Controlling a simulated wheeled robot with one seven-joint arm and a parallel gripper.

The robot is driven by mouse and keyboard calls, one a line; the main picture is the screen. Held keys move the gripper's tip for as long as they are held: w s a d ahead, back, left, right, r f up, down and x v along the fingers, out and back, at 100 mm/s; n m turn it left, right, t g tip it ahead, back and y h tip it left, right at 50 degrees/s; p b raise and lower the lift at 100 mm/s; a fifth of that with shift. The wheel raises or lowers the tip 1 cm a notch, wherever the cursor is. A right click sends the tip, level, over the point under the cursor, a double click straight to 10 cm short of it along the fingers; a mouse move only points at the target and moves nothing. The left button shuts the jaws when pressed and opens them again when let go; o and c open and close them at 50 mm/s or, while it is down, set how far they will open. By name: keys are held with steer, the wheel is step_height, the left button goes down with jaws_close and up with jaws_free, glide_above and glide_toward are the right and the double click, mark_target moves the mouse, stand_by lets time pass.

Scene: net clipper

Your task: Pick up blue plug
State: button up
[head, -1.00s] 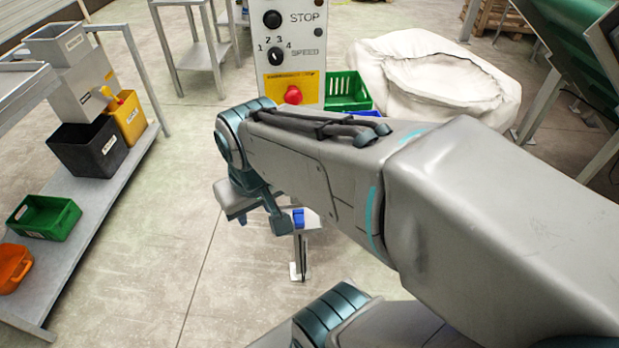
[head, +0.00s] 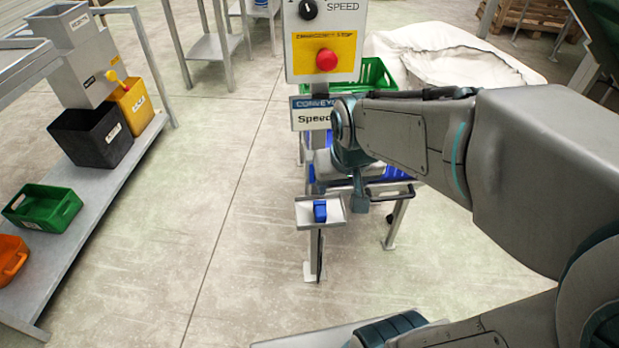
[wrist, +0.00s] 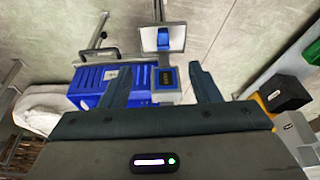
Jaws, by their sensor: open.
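The blue plug (head: 320,211) sits on a small grey tray (head: 335,219) on a thin post, below the control panel. It also shows in the wrist view (wrist: 163,37), on the same tray, ahead of the fingers and between their lines. My gripper (wrist: 158,82) is open and empty, its two dark fingers wide apart. In the head view my gripper (head: 360,195) hangs just right of the tray, partly hidden by my arm. It is apart from the plug.
A control panel (head: 303,60) with a red button (head: 327,60) stands behind the tray. A blue crate (wrist: 88,84) is beside the post. A shelf (head: 95,200) with bins is at the left. Open floor (head: 225,240) lies between.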

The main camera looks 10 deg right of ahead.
steer(key=b, duration=1.2)
glide_toward(322, 213)
steer(key=shift+t, duration=0.4)
steer(key=f+b, duration=0.1)
steer(key=f, duration=0.1)
steer(key=f+b, duration=0.1)
steer(key=f, duration=0.2)
steer(key=shift+w+a+f, duration=0.2)
steer(key=shift+w+b+x, duration=0.2)
steer(key=shift+b+x, duration=0.6)
steer(key=shift+x, duration=0.75)
steer(key=shift+w+b+x, duration=0.15)
steer(key=shift+b+x, duration=0.6)
steer(key=shift+x, duration=0.85)
steer(key=shift+d+r, duration=0.2)
steer(key=shift+r, duration=0.05)
steer(key=c, duration=1.1)
